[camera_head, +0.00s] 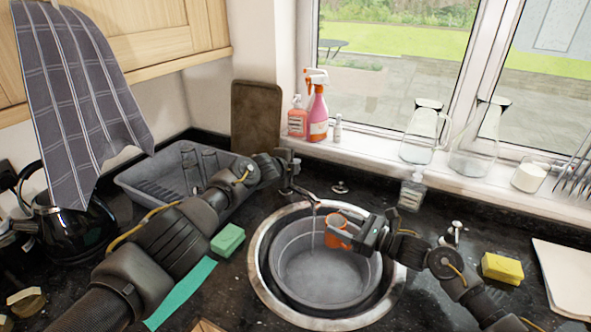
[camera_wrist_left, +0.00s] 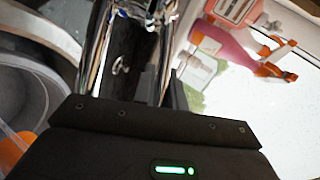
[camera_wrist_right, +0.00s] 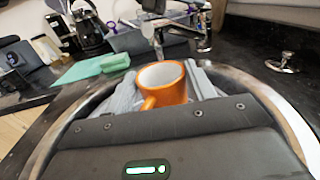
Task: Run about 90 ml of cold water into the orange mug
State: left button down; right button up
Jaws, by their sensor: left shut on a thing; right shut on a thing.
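The orange mug (camera_head: 338,234) is held over the grey basin (camera_head: 318,306) in the round sink. My right gripper (camera_head: 358,237) is shut on it; the right wrist view shows the mug (camera_wrist_right: 165,84) between the fingers, with a pale inside and no clear water level. The tap's spout (camera_head: 306,194) ends above and left of the mug in the head view. A thin pale line, like running water, drops from it into the basin, beside the mug. My left gripper (camera_head: 284,168) is shut on the tap's upper part; chrome tap metal (camera_wrist_left: 150,18) shows between its fingers.
A green sponge (camera_head: 228,240) and teal cloth (camera_head: 184,292) lie left of the sink. A dish rack (camera_head: 150,186) stands behind my left arm. A soap bottle (camera_head: 412,190) and yellow sponge (camera_head: 502,268) stand right. Glass jugs (camera_head: 424,135) line the sill.

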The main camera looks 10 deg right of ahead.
pick_arm(q)
jog(key=c, duration=1.4)
grip_release()
jog(key=shift+c, duration=0.2)
jog(key=shift+s+r, duration=0.1)
jog(key=v, duration=1.1)
jog(key=shift+s+a+r, duration=0.2)
jog(key=shift+a, duration=0.15)
jog(key=shift+c, duration=0.2)
